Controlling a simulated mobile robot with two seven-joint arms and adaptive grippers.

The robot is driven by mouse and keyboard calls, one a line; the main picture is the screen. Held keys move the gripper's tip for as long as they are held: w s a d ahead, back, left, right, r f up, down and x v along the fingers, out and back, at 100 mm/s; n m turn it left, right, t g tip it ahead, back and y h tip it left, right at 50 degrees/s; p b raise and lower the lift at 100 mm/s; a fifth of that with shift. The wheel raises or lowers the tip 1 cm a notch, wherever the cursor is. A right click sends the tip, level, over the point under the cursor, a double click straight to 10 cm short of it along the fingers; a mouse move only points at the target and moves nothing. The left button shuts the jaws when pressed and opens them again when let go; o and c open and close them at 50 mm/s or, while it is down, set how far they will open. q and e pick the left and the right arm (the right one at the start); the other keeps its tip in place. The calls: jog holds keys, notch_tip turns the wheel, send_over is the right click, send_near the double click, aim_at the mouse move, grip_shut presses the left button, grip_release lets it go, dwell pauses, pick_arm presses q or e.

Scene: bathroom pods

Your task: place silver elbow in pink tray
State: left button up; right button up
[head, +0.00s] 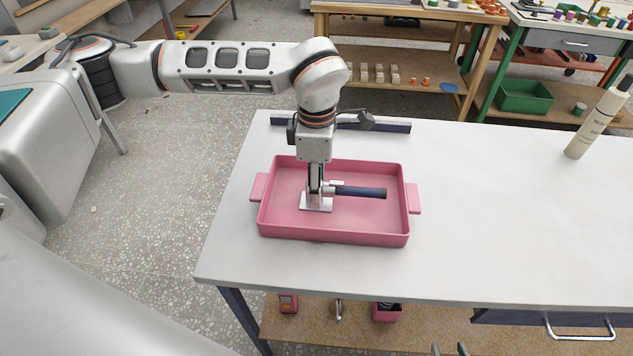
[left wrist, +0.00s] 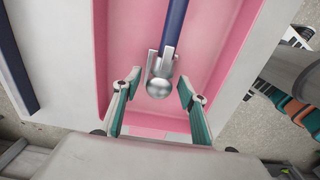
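The pink tray (head: 280,228) stands on the white table with a handle at each side. The silver elbow (head: 316,204) appears to be the silver piece inside it, with a flat plate and a dark blue bar pointing right. In the left wrist view, its rounded silver end (left wrist: 159,88) sits between my left fingers, with a gap on both sides. My left gripper (head: 315,188) reaches down into the tray and is open; its fingers partly hide the piece in the head view.
A dark bar (head: 390,127) lies behind the tray. A cream bottle (head: 596,125) stands at the far right. The table right of the tray is clear. Pink items and a silver piece (head: 338,311) lie on the lower shelf.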

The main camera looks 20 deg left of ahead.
pick_arm(q)
jog(key=shift+r, duration=0.1)
notch_tip(320, 180, up, 12)
dwell(0.5)
dwell(0.5)
